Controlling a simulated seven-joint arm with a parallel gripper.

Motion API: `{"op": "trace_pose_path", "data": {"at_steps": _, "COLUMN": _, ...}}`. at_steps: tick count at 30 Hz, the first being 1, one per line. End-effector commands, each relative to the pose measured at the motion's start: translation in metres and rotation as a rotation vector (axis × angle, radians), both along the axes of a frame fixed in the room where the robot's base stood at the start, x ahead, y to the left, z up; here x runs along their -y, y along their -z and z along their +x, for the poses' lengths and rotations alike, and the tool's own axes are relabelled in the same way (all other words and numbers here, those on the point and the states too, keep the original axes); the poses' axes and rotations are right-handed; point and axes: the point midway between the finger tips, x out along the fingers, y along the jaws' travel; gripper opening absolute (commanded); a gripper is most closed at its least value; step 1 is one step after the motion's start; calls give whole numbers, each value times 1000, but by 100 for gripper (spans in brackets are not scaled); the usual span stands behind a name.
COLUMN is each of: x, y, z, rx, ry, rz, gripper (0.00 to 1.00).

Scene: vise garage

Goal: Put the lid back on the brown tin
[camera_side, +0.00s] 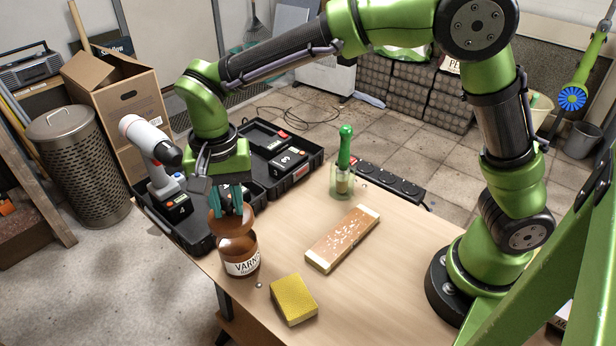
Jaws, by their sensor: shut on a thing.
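The brown tin (240,262), with a white label reading "VARN...", stands upright near the left front edge of the wooden table. My gripper (231,208) points down above it, its teal fingers shut on the brown lid (232,224). The lid is over the tin's top and looks slightly tilted. I cannot tell whether the lid touches the rim. The fingers partly cover the top of the lid.
A yellow sponge (293,299) lies right of the tin, and a long wooden block (342,239) lies behind it. A brush in a glass jar (343,180) and a power strip (392,184) stand farther back. An open black case (285,160) with a drill (152,150) is behind my gripper.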

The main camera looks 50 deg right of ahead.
Motion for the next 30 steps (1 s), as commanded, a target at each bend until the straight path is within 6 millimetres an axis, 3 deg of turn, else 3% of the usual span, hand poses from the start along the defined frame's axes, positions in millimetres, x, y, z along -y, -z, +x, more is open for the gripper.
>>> {"op": "trace_pose_path", "data": {"at_steps": 18, "x": 1, "y": 53, "z": 0, "rx": -1, "ry": 0, "rz": -1, "gripper": 0}}
{"op": "trace_pose_path", "data": {"at_steps": 30, "x": 1, "y": 60, "z": 0, "rx": 0, "ry": 1, "rz": 0, "gripper": 0}}
